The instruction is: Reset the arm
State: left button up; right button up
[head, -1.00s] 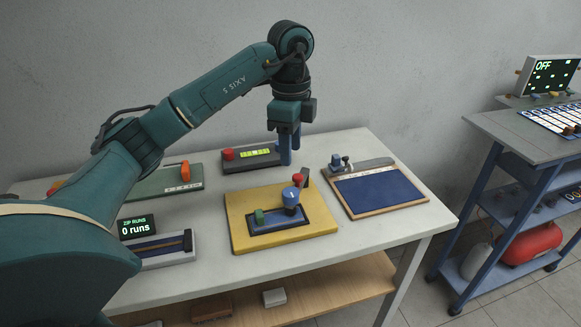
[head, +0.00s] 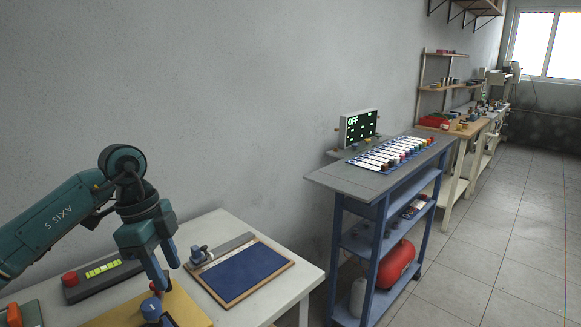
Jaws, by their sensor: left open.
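My left arm, dark teal with "AXIS 5" on it, comes in from the left in the head view. Its gripper (head: 164,274) points down with its two blue fingers apart, and nothing shows between them. The fingers overlap the far edge of the yellow board (head: 188,299) in the picture; I cannot tell how high they are above it. A blue round knob (head: 151,308) on the board shows just below the fingertips. A red part beside the fingers is mostly hidden. My right gripper is not in view.
A blue pad in a wooden frame (head: 243,275) lies right. Benches line the wall behind.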

pick_arm(q)
jog(key=s+d+f+m+t+h, duration=0.15)
jog(key=s+d+h, duration=0.25)
jog(key=d+h, duration=0.65)
jog(key=s+d+f+m+t+h, duration=0.15)
jog(key=s+d+h, duration=0.25)
jog(key=d+h, duration=0.65)
jog(key=w+a+f+n+t+y, duration=0.1)
jog(key=a+f+n+t+y, duration=0.2)
jog(key=f+n+t+y, duration=0.4)
jog(key=a+f+n+t+y, duration=0.3)
jog(key=f+n+t+y, duration=0.1)
jog(key=n+t+y, duration=0.35)
jog(key=s+a+f+n+g+y, duration=0.3)
jog(key=s+a+f+g+y, duration=0.1)
jog(key=s+f, duration=0.8)
notch_tip(320, 180, down, 3)
jog(key=g+y, duration=0.1)
jog(key=g, duration=0.1)
jog(key=shift+f+g, duration=0.15)
jog(key=shift+g, duration=0.2)
